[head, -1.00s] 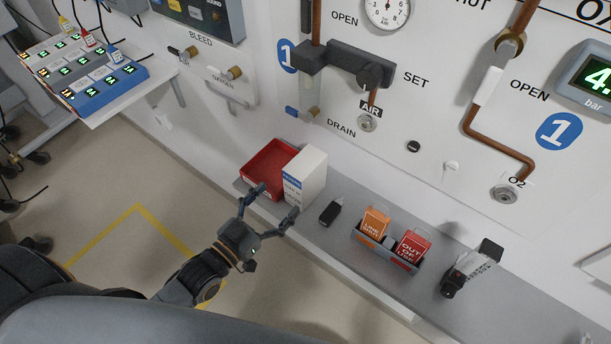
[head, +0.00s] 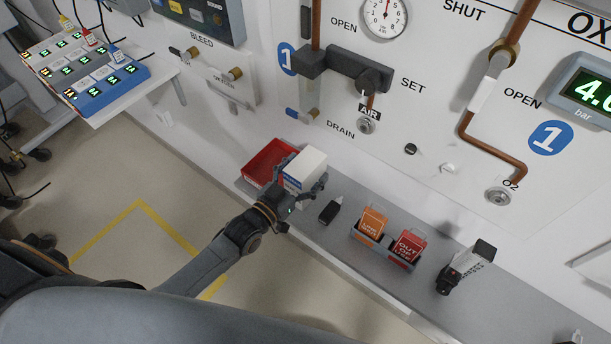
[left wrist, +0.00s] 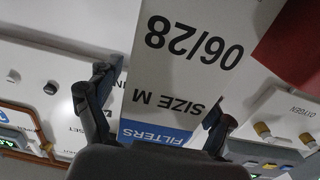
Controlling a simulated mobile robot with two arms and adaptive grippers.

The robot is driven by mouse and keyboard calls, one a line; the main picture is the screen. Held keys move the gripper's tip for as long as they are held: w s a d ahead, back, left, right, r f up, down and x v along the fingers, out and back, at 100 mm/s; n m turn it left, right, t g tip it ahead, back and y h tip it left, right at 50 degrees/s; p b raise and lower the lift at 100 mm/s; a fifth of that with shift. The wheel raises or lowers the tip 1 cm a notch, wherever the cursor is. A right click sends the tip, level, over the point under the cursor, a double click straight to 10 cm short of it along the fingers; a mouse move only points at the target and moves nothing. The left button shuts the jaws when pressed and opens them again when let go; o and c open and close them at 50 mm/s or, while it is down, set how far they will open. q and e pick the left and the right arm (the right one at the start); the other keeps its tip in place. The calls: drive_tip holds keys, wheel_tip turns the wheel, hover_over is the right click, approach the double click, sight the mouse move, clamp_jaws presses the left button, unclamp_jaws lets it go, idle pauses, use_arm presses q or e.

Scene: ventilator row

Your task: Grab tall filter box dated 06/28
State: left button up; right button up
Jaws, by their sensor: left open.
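The tall white filter box (head: 308,163) stands on the grey shelf, against the right side of the red tray. In the left wrist view, the box (left wrist: 190,60) appears upside down, with "06/28", "SIZE M" and a blue "FILTERS" band. My left gripper (head: 304,180) is open, with its fingers on either side of the box. In the left wrist view, the left gripper (left wrist: 160,95) shows a gap between its left finger and the box; whether the right finger touches the box I cannot tell. My right gripper is not in view.
The red tray (head: 254,172) is close on the left of the box. A small black object (head: 329,212) lies just right of it. Further right are a tag holder (head: 385,257) with orange and red tags and a black-and-white device (head: 466,267). The wall panel rises behind.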

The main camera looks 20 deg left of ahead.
use_arm(q)
drive_tip(key=c, duration=1.3)
drive_tip(key=shift+c, duration=0.3)
drive_tip(key=shift+r, duration=0.15)
